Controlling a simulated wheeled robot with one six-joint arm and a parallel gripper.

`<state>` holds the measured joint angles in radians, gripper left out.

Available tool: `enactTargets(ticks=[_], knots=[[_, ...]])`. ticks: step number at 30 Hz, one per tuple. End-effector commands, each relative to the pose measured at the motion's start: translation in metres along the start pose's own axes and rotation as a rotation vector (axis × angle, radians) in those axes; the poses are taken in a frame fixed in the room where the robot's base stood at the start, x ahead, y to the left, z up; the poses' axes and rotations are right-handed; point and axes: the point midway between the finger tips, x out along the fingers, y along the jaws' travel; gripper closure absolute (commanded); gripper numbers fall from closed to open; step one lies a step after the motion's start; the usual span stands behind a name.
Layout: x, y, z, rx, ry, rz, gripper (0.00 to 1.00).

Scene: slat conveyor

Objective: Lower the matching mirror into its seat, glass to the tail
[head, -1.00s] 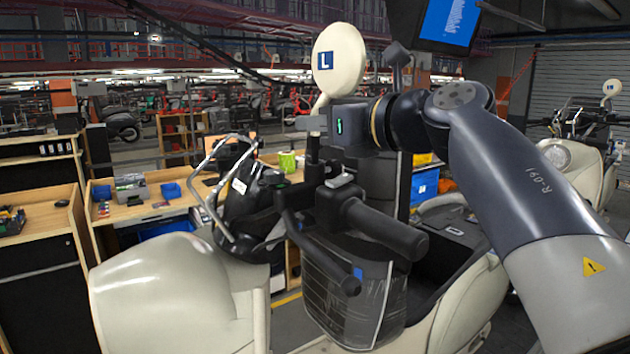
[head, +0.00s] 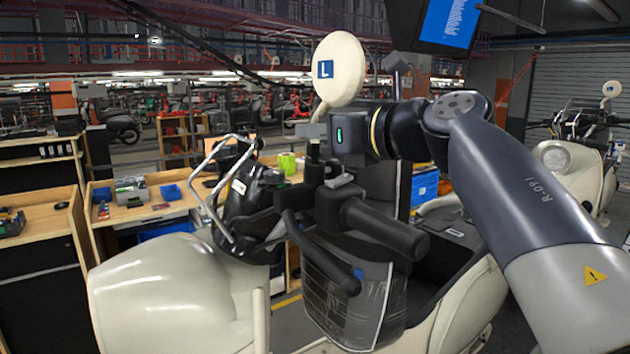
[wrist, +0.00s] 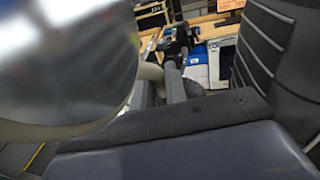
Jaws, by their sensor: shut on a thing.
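The mirror (head: 339,70) is round with a cream back and a blue square label marked L. Its back faces the head camera, so its glass is hidden there. In the wrist view the grey glass of the mirror (wrist: 65,55) fills the upper left, close up. My gripper (head: 313,131) is shut on the mirror's stem below the disc. It holds the mirror roughly upright above the scooter's handlebar (head: 340,205). A short black post (head: 313,152) stands directly under the jaws. I cannot tell whether the stem touches the seat there.
The black grip (head: 385,228) and a lever stick out just below my gripper. A chrome-framed front part (head: 240,190) of the scooter is to the left. A blue-screened monitor (head: 450,22) hangs above the arm. A wooden bench (head: 145,205) with blue bins stands behind.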

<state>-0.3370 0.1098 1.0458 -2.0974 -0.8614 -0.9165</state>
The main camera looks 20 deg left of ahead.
Motion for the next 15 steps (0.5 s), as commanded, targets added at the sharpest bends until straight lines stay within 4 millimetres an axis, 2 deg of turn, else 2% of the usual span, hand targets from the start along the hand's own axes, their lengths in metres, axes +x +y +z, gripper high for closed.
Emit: enactTargets(ticks=[15], knots=[[0.0005,0.0000,-0.0076,0.001,0.000,-0.001,1.00]])
